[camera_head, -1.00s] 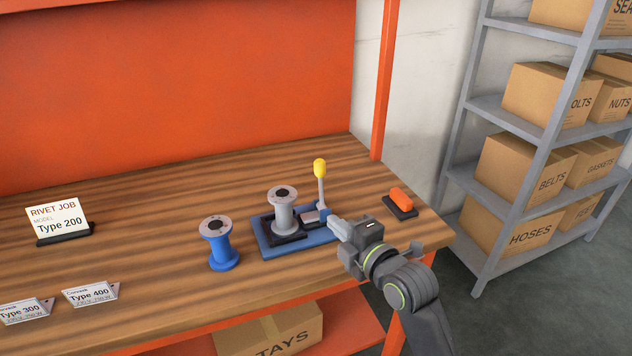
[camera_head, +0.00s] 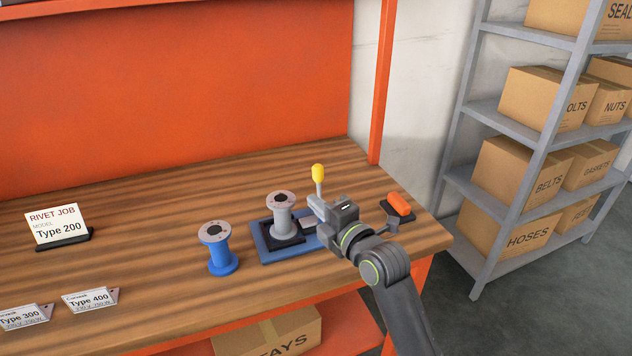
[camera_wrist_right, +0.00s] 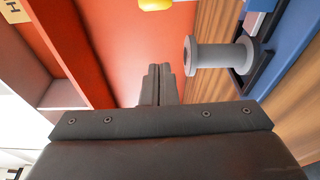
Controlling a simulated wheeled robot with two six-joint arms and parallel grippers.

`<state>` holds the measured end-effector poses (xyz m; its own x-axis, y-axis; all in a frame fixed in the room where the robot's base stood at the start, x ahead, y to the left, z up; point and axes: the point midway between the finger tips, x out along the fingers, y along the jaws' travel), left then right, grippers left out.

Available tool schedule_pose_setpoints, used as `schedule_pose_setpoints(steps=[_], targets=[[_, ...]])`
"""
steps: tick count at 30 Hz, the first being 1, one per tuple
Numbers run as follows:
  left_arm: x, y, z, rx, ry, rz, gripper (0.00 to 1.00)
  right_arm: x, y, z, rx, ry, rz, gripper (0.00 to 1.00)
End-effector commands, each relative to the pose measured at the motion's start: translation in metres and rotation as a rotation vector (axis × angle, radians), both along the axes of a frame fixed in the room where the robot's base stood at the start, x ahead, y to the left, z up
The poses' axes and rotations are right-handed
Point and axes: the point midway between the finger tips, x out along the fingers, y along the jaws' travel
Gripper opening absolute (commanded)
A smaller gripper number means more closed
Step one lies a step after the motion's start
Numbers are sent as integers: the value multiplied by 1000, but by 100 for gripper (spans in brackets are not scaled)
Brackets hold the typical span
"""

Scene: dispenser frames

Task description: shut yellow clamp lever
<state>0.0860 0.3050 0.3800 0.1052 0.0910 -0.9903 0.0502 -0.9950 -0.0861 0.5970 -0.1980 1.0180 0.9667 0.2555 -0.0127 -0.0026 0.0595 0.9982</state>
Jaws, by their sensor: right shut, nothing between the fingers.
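The yellow clamp lever (camera_head: 318,173) stands upright at the right end of the blue clamp base (camera_head: 264,251), its grey rod partly hidden behind my right gripper. A grey spool (camera_head: 283,212) stands in the dark holder on that base. My right gripper (camera_head: 313,201) is shut and empty, just in front of the lever's rod below the yellow knob; I cannot tell whether it touches. In the right wrist view the shut fingers (camera_wrist_right: 158,85) point up the picture, with the yellow knob (camera_wrist_right: 155,4) at the top edge and the grey spool (camera_wrist_right: 215,54) to the right. My left gripper is not in view.
A blue spool (camera_head: 219,249) stands left of the clamp. An orange block (camera_head: 400,203) on a dark pad lies right of my gripper. A Type 200 sign (camera_head: 58,224) and small labels stand at left. The bench's back middle is clear.

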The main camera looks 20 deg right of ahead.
Motion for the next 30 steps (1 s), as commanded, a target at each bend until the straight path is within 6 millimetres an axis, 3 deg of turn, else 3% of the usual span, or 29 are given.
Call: schedule_pose_setpoints(steps=[10, 18, 30], targets=[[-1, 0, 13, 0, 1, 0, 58, 55, 15, 1, 0, 1, 1, 0], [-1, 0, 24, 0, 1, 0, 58, 69, -16, 2, -2, 0, -2, 0], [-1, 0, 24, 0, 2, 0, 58, 72, -21, 1, 1, 0, -1, 0]])
